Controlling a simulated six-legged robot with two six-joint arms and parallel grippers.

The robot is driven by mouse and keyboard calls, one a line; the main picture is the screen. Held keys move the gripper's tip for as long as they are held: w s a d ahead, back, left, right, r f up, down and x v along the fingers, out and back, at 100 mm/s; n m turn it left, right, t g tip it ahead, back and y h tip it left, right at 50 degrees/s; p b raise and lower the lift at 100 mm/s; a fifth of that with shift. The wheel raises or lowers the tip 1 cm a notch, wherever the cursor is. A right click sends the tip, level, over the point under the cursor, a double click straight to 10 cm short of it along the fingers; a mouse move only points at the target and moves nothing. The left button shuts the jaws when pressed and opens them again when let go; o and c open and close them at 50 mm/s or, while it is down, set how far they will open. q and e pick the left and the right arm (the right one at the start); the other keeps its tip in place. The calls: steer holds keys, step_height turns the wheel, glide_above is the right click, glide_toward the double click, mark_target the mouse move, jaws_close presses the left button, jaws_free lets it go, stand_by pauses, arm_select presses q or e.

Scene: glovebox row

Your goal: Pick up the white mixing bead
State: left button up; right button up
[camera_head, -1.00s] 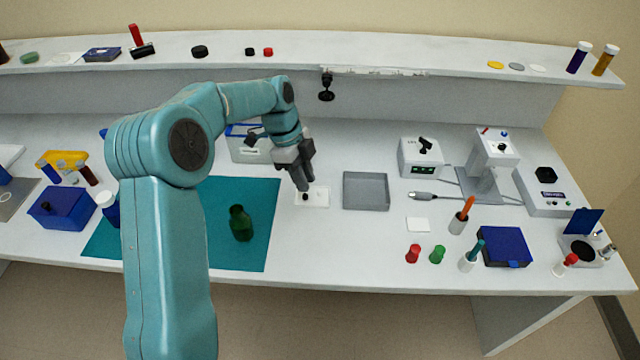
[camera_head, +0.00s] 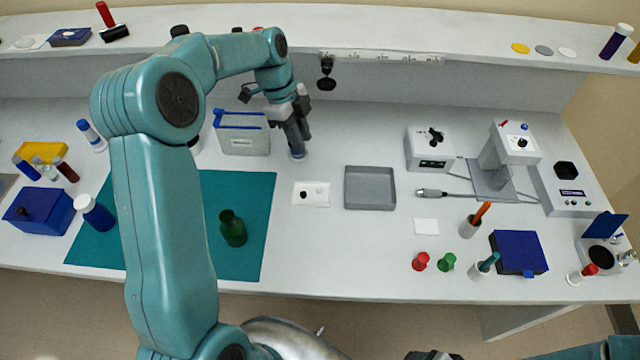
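A white card (camera_head: 299,187) lies on the bench right of the teal mat. A small dark bead (camera_head: 304,195) and a small pale spot (camera_head: 319,191), possibly the white mixing bead, are on it. My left gripper (camera_head: 297,150) points down behind the card, beside the grey box, and is apart from the card. A small pale round shape shows at its fingertips; I cannot tell whether it is held or stands behind. The finger gap is not clear. A dark piece at the bottom edge may be my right gripper (camera_head: 432,355), mostly cut off.
A grey tray (camera_head: 370,204) lies right of the card. A grey box with blue edging (camera_head: 242,138) stands left of my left gripper. A black knob-ended fixture (camera_head: 327,72) hangs below the shelf.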

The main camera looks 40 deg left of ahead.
arm_select(q)
steer(key=p, duration=0.2)
glide_above(319, 189)
steer(key=a, duration=0.2)
step_height(319, 189, down, 10)
steer(key=shift+r, duration=0.15)
steer(key=shift+s, duration=0.2)
steer(key=shift+f, duration=0.45)
steer(key=p+x, duration=0.2)
steer(key=x, duration=0.2)
steer(key=shift+w+d, duration=0.1)
steer(key=shift+w, duration=0.05)
steer(key=shift+f, duration=0.45)
jaws_close()
